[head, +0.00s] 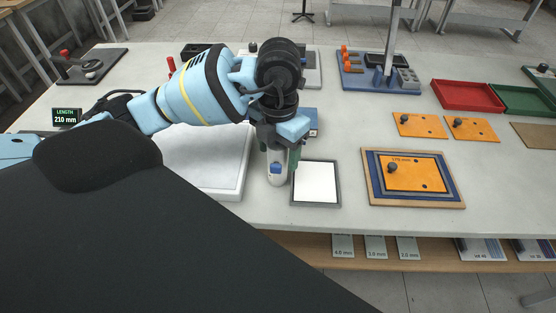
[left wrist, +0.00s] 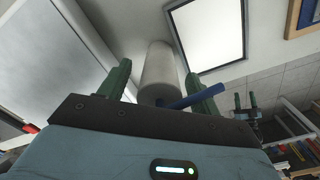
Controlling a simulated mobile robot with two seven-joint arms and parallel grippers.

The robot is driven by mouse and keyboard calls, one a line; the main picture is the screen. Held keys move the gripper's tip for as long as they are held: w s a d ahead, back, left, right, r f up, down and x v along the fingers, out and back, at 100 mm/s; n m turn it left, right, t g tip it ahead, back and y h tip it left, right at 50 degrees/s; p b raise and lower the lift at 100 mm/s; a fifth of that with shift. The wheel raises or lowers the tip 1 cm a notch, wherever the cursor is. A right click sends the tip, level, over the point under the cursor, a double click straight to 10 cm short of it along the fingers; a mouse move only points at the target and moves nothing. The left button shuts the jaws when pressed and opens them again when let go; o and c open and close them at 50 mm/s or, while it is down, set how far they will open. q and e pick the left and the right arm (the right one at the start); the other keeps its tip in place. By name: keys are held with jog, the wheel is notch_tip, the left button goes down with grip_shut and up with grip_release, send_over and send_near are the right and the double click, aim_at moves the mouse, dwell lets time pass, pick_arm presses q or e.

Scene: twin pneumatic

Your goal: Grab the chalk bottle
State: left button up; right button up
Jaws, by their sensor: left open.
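The chalk bottle (head: 277,174) is white with a blue patch on its side. It stands on the table between the white plate and the framed white panel. My left gripper (head: 279,148) is over it from above, partly hiding its upper part. In the left wrist view the white bottle (left wrist: 159,68) shows between the two green fingers of my left gripper (left wrist: 157,84), which are apart. A blue bar (left wrist: 190,97) crosses near its close end. I cannot tell whether the fingers touch the bottle. A small green-fingered shape, likely my right gripper (left wrist: 246,106), is far off.
The white plate (head: 203,158) lies left of the bottle and the framed panel (head: 315,183) close on its right. Further right is a wooden-framed board (head: 415,198) with an orange plate. Red (head: 467,96) and green (head: 522,99) trays lie behind. The table's front edge is clear.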

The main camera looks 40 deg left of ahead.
pick_arm(q)
jog(key=shift+c, duration=0.2)
pick_arm(e)
jog(key=shift+a, duration=0.1)
pick_arm(q)
jog(key=c, duration=1.1)
jog(key=shift+r, duration=0.55)
notch_tip(320, 180, up, 2)
jog(key=shift+r, duration=0.2)
jog(key=shift+s+d+r+p, duration=0.25)
jog(key=shift+s+d, duration=0.8)
jog(key=shift+s, duration=1.4)
jog(key=shift+s+d+r+p, duration=0.15)
jog(key=shift+s+d, duration=0.95)
jog(key=shift+s, duration=1.4)
jog(key=shift+s+d+r+p, duration=0.25)
jog(key=shift+s+d, duration=0.8)
jog(key=shift+s, duration=1.4)
pick_arm(e)
jog(key=shift+w+r, duration=0.6)
jog(key=shift+r, duration=0.25)
